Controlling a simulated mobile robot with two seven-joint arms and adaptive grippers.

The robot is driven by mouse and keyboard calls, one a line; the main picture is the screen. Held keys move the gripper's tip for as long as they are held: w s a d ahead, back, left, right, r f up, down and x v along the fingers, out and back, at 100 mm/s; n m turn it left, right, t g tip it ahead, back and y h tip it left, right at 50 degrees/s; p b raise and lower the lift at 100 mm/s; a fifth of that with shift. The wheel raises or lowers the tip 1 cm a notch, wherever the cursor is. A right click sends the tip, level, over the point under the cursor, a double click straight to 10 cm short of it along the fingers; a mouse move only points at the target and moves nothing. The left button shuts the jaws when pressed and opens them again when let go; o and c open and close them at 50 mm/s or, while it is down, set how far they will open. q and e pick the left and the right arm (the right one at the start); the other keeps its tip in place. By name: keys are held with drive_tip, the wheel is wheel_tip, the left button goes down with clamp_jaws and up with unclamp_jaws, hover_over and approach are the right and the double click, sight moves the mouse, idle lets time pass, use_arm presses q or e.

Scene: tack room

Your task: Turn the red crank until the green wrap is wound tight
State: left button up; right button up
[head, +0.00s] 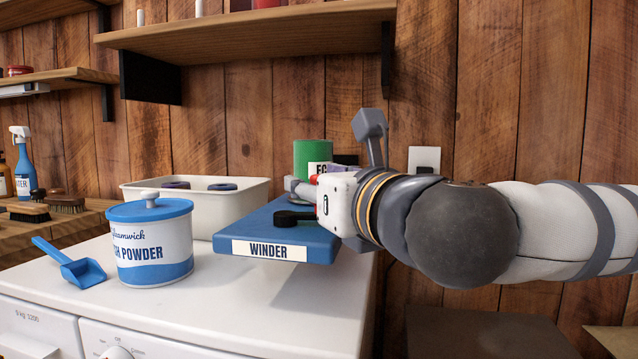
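The winder (272,232) is a blue board with a WINDER label, lying at the right end of the white machine top. The green wrap (310,157) stands upright as a roll behind my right gripper. Only a small bit of the red crank (314,180) shows, beside the gripper's white body; the rest is hidden. My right gripper (306,189) reaches in from the right, over the winder and close to the crank. Its fingers are mostly hidden, so I cannot tell whether they are closed or touching the crank. My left gripper is out of view.
A blue-lidded powder tub (152,245) and a blue scoop (72,266) stand left of the winder. A cream bin (245,192) with dark rolls stands behind. A wooden shelf (260,45) hangs above.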

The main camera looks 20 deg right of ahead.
drive_tip(key=shift+r, duration=0.1)
wheel_tip(320, 180, up, 10)
drive_tip(key=shift+f, duration=0.1)
idle(0.3)
